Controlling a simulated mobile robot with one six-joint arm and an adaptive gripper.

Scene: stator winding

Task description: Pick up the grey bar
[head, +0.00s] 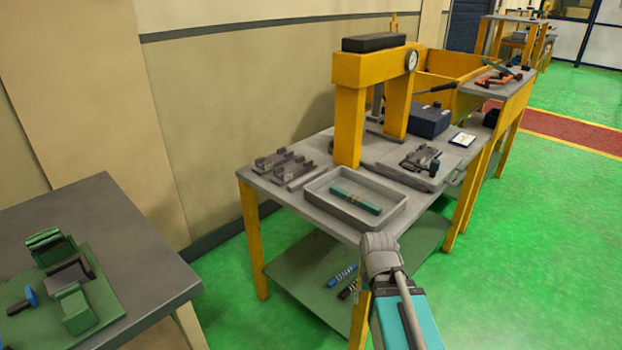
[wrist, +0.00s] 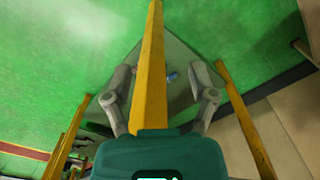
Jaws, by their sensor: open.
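A slim grey bar (head: 303,178) appears to lie flat on the yellow-legged workbench (head: 325,212), between the grey slotted fixtures and the shallow tray. The wrist view does not show it. My gripper (wrist: 160,80) is open in the wrist view, its two grey fingers spread wide with nothing held. A yellow bench leg (wrist: 152,60) shows between the fingers; I cannot tell how near it is. In the head view my arm is in front of the bench, below the tray, and the fingers cannot be made out there.
The grey tray (head: 316,191) holds a green bar (head: 355,201) with orange bands. Slotted fixtures (head: 285,166) stand at the back left. A yellow press frame (head: 352,125) rises behind the tray. A lower shelf (head: 318,262) holds a blue coil-like part (head: 345,273). Green floor is clear at right.

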